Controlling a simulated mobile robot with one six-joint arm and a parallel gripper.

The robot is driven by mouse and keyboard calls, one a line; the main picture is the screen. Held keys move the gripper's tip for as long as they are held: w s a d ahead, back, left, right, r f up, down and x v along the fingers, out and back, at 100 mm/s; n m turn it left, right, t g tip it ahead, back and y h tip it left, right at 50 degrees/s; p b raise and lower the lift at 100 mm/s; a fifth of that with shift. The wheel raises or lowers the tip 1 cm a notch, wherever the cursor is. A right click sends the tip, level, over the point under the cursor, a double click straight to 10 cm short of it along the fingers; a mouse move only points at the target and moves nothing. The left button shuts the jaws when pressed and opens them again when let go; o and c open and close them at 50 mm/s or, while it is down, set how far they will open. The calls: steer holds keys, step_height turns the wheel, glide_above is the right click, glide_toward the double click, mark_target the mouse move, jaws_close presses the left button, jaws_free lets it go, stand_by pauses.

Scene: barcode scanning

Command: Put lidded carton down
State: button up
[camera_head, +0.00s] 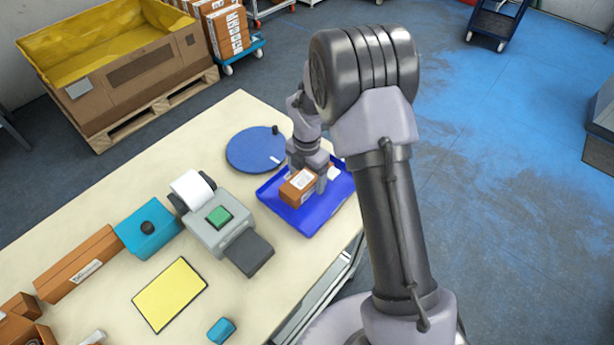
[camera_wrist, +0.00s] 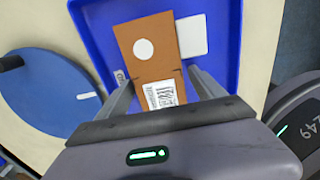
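The brown carton (camera_head: 298,186) is in or just over the blue tray (camera_head: 317,216) at the table's right end. In the wrist view the carton (camera_wrist: 150,55) shows a white round spot and a barcode label. My gripper (camera_head: 308,180) reaches down to it from above. In the wrist view the fingertips of my gripper (camera_wrist: 161,75) lie at both sides of the carton and appear to touch it. Whether the carton's underside rests on the tray floor (camera_wrist: 222,30) is hidden.
A blue round disc (camera_head: 255,150) lies behind the tray. A grey device with a green button (camera_head: 218,216) stands to its left. A yellow mat (camera_head: 169,294), a teal box (camera_head: 149,234) and brown cartons (camera_head: 79,264) are farther left. A white patch (camera_wrist: 192,36) shows on the tray.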

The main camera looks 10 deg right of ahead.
step_height(320, 180, up, 12)
steer(key=p, duration=0.4)
step_height(320, 180, up, 10)
steer(key=m+t, duration=0.1)
steer(key=m, duration=0.5)
glide_above(307, 175)
steer(key=s, duration=0.4)
steer(key=s+a+r+m+t+y, duration=0.1)
steer(key=s+r+m, duration=0.4)
steer(key=s+m, duration=0.6)
steer(key=s+a+r+m+t+y, duration=0.1)
steer(key=s+r+m, duration=0.4)
steer(key=s+m, duration=0.6)
steer(key=a+m+t, duration=0.1)
steer(key=t, duration=0.1)
steer(key=shift+s+r+m+t, duration=0.2)
steer(key=shift+s+m+t, duration=0.1)
steer(key=shift+s+t, duration=0.1)
step_height(307, 175, down, 10)
steer(key=b, duration=1)
